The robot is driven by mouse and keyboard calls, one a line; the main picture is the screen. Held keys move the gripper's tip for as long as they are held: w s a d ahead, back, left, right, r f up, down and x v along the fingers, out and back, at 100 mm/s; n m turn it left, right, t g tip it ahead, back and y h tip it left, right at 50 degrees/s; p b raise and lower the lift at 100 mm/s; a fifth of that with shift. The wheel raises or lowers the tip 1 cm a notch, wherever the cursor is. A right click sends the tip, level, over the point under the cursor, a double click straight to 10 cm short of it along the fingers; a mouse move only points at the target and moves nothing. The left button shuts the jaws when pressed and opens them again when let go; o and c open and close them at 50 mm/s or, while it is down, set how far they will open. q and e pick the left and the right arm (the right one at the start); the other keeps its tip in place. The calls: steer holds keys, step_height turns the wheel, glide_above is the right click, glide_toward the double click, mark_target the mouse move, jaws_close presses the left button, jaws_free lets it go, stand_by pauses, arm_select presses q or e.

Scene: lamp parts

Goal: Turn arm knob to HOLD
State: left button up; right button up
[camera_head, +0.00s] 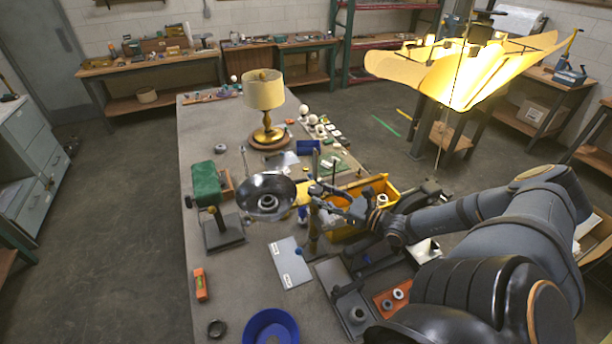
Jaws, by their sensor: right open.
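My right gripper (322,195) reaches in from the right over the middle of the workbench. It is open, with its fingers close to the top of an upright brass-coloured post (313,232); at this size I cannot tell whether they touch it. A dark bowl-shaped lamp shade (262,184) with a ring inside is just left of the fingers. I cannot make out the arm knob or a HOLD mark; they are too small or hidden by the gripper. A light grey plate (288,266) with small white labels lies beside the post. My left gripper is not in view.
A brass table lamp (266,135) stands at the back of the workbench (232,300). A glowing shade (470,72) hangs upper right.

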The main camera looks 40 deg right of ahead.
mark_target(305, 190)
steer(key=shift+w+d, duration=0.15)
steer(key=shift+a+r, duration=0.15)
steer(key=shift+a, duration=0.1)
steer(key=shift+w+a+r+b, duration=0.15)
steer(key=shift+a+b, duration=0.1)
steer(key=shift+b, duration=0.15)
steer(key=b+x, duration=0.1)
steer(key=x, duration=0.1)
steer(key=b+x, duration=0.1)
steer(key=x, duration=0.1)
steer(key=b+x, duration=0.2)
steer(key=shift+w+d+f, duration=0.15)
steer(key=shift+w+f, duration=0.1)
steer(key=shift+f, duration=0.1)
steer(key=shift+w+r, duration=0.1)
steer(key=shift+r, duration=0.2)
jaws_close()
